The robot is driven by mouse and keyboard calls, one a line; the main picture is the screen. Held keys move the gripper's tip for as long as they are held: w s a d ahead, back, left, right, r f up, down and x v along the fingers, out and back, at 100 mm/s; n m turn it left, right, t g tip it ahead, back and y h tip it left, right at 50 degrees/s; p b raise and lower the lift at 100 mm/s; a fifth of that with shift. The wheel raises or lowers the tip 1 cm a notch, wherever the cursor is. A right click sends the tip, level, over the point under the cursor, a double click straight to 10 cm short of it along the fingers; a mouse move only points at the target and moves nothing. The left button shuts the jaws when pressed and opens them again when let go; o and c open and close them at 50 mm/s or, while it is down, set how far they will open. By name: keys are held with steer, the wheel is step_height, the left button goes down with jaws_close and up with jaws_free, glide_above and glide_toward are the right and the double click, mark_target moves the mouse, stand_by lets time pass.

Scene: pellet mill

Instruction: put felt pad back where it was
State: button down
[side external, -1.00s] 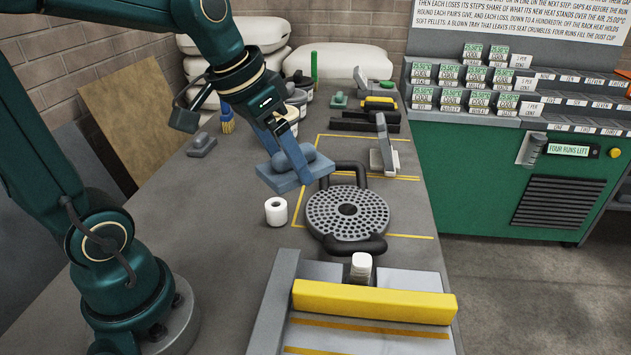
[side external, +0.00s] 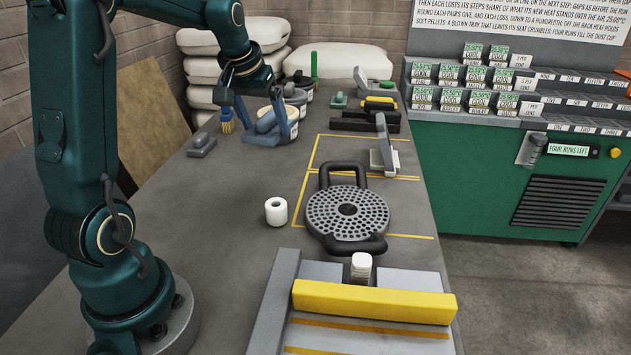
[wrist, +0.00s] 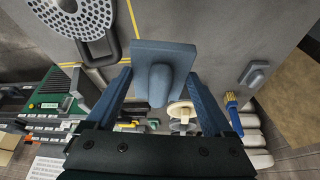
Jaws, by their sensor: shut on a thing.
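My gripper (side external: 268,122) is shut on the felt pad (wrist: 160,58), a blue-grey flat square plate with a rounded grip on top. In the wrist view the pad sits between the two blue fingers (wrist: 160,92), with its plate facing away from them. In the side view the pad's rounded grip (side external: 266,122) shows between the fingers, near the white tubs at the back left of the bench. I cannot tell whether its underside touches anything there. No marked place for the pad can be made out.
A grey handled block (side external: 201,145) and a blue brush with yellow bristles (side external: 226,120) lie left of my gripper. Several tubs (side external: 297,98) stand close behind. The bench between is clear.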

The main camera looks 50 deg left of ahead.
steer(key=s+a+f+n, duration=0.2)
steer(key=a+f, duration=0.1)
steer(key=a, duration=0.3)
steer(key=shift+s+a+f+g+y, duration=0.2)
steer(key=shift+s+f+g+y, duration=0.1)
steer(key=shift+s+f, duration=0.1)
steer(key=shift+f, duration=3.45)
steer(key=shift+f, duration=0.15)
steer(key=shift+f, duration=0.35)
steer(key=shift+f, duration=0.1)
steer(key=shift+f, duration=0.6)
